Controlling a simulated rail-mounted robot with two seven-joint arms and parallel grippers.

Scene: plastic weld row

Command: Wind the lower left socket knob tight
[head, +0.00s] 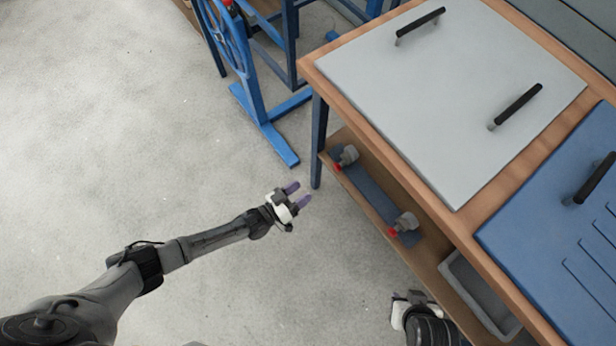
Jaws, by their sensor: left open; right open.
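Two grey socket knobs with red parts sit on a blue strip (372,192) on the lower shelf of the bench. The left knob (348,156) is at the far left end of the strip, and the other knob (405,223) is nearer me to the right. My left gripper (301,193) is open and empty, with two purple fingers apart, over the floor just left of the shelf. It is clear of both knobs. My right gripper (408,299) shows at the bottom, below the right knob; its fingers are mostly hidden.
The wooden bench carries a grey panel (455,90) and a blue panel (560,230) with black handles. A grey bin (475,300) sits on the lower shelf. A blue bench leg (317,140) and blue wheel stand (262,105) are nearby. Left floor is clear.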

